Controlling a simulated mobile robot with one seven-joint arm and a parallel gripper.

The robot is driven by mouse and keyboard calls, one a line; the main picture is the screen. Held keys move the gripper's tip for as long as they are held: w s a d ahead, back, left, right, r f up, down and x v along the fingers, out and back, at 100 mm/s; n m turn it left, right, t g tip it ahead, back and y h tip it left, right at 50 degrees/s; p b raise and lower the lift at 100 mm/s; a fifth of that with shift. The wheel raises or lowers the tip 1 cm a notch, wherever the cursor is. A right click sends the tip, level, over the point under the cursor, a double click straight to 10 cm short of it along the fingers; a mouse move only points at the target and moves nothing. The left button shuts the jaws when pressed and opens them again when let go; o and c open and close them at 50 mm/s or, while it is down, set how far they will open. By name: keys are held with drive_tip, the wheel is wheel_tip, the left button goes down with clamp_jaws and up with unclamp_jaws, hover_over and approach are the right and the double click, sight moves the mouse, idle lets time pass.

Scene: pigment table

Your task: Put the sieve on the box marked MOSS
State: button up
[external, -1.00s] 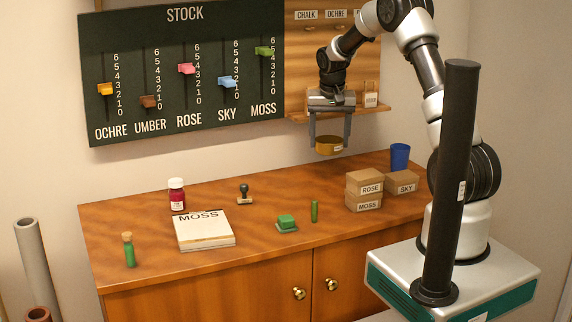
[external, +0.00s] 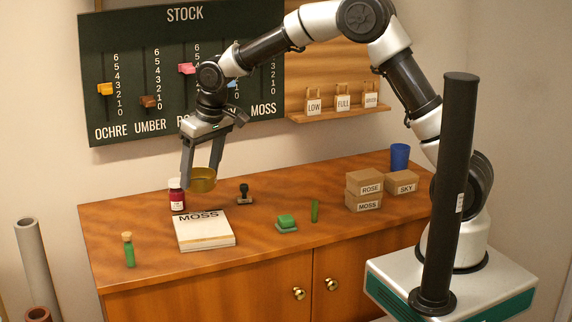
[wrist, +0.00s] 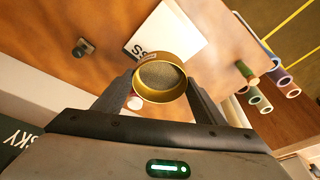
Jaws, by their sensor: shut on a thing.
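My gripper (external: 200,168) is shut on the sieve (external: 203,184), a round brass-coloured ring. The wrist view shows the sieve's grey mesh (wrist: 161,75) between the fingers. The sieve is in the air above the back left of the cabinet top, near the white flat block marked MOSS (external: 206,236); part of that block shows behind the sieve in the wrist view (wrist: 180,32). I cannot tell whether the block is a box or a book. A small cardboard box marked MOSS (external: 364,206) sits at the right under a cardboard box marked ROSE (external: 365,188).
A red-pink jar (external: 176,196) stands close below the sieve, with a black-handled stamp (external: 243,194) to its right.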

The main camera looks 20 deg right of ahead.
sight(200, 187)
wheel_tip(200, 187, down, 4)
drive_tip(key=shift+s+a+f, duration=0.15)
drive_tip(key=shift+f+b, duration=0.55)
drive_tip(key=shift+f, duration=2.2)
drive_tip(key=shift+f, duration=0.2)
drive_tip(key=o, duration=1.1)
